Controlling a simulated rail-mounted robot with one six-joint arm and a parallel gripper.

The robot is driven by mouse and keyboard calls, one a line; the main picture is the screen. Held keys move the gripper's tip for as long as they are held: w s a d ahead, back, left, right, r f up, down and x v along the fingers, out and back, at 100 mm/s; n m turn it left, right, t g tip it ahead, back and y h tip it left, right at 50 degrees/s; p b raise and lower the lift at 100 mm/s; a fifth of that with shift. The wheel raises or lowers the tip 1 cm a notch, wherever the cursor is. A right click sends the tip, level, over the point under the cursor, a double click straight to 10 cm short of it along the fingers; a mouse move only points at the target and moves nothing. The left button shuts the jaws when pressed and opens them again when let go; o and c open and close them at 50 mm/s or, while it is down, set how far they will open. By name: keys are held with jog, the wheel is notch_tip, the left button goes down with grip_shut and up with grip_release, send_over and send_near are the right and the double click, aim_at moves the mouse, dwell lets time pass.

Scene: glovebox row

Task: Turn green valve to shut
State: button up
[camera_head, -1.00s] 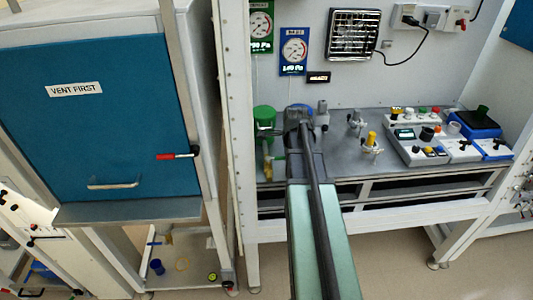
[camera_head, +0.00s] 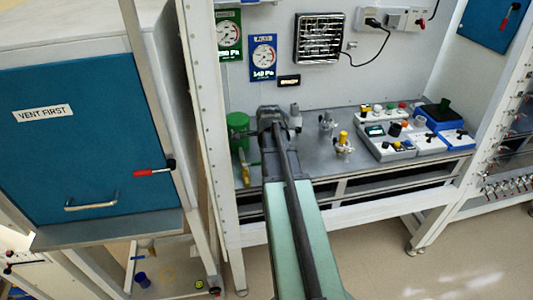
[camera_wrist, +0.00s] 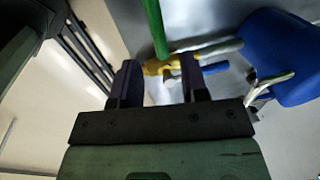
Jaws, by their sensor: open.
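In the wrist view, a green bar (camera_wrist: 153,25) runs up from a yellow valve body (camera_wrist: 158,67); it appears to be the green valve's handle. A pale pipe and a blue handle (camera_wrist: 214,68) extend right of the yellow body. My gripper (camera_wrist: 158,82) is open, its two dark fingers apart with the yellow body showing at and just beyond the tips. I cannot tell whether they touch. In the head view, yellow and green fittings (camera_head: 245,172) stand below a green vessel (camera_head: 237,126), and my gripper (camera_head: 270,120) is right of it, partly hiding the area.
A large blue vessel (camera_wrist: 285,55) is at right in the wrist view. In the head view, small fittings with a yellow-topped one (camera_head: 343,143) and a white control box (camera_head: 385,138) stand on the grey bench. A white frame post (camera_head: 205,125) rises left of the green vessel.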

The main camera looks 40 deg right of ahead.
notch_tip(320, 180, up, 7)
jog(key=s+p, duration=0.1)
jog(key=p, duration=0.4)
jog(key=shift+s+a+r+p, duration=0.15)
jog(key=shift+a+r+p, duration=0.05)
jog(key=shift+a+p, duration=0.15)
